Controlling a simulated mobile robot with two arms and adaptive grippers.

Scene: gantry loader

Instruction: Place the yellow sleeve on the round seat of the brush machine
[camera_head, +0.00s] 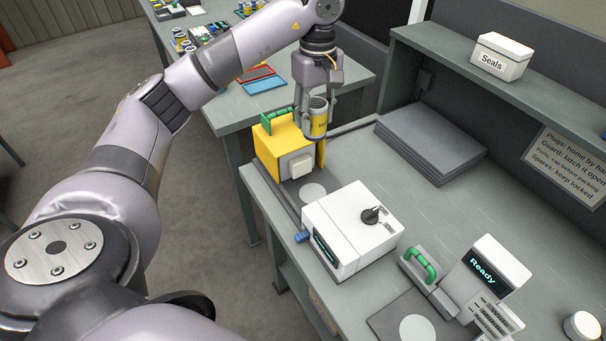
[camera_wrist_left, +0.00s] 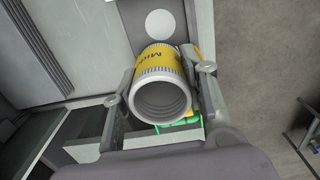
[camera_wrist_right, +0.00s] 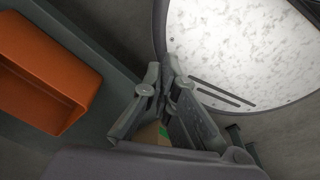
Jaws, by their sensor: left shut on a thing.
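My left gripper (camera_head: 318,112) is shut on the yellow sleeve (camera_head: 319,124) and holds it upright in the air beside a yellow machine with a green handle (camera_head: 277,146). In the left wrist view the sleeve (camera_wrist_left: 164,66) sits between both fingers, its ribbed hollow end facing the camera. A pale round seat (camera_head: 312,192) lies on a grey plate in front of the yellow machine. Another pale round seat (camera_head: 417,328) is at the bottom right. No label shows which belongs to the brush machine. My right gripper (camera_wrist_right: 163,68) has its fingertips together, with nothing visible between them.
A white box with a black knob (camera_head: 352,230) stands near the first seat. A "Ready" display unit (camera_head: 484,272) is at the right. Grey sheets (camera_head: 430,142) are stacked behind; a "Seals" box (camera_head: 501,56) sits on the shelf. An orange bin (camera_wrist_right: 42,75) is near my right gripper.

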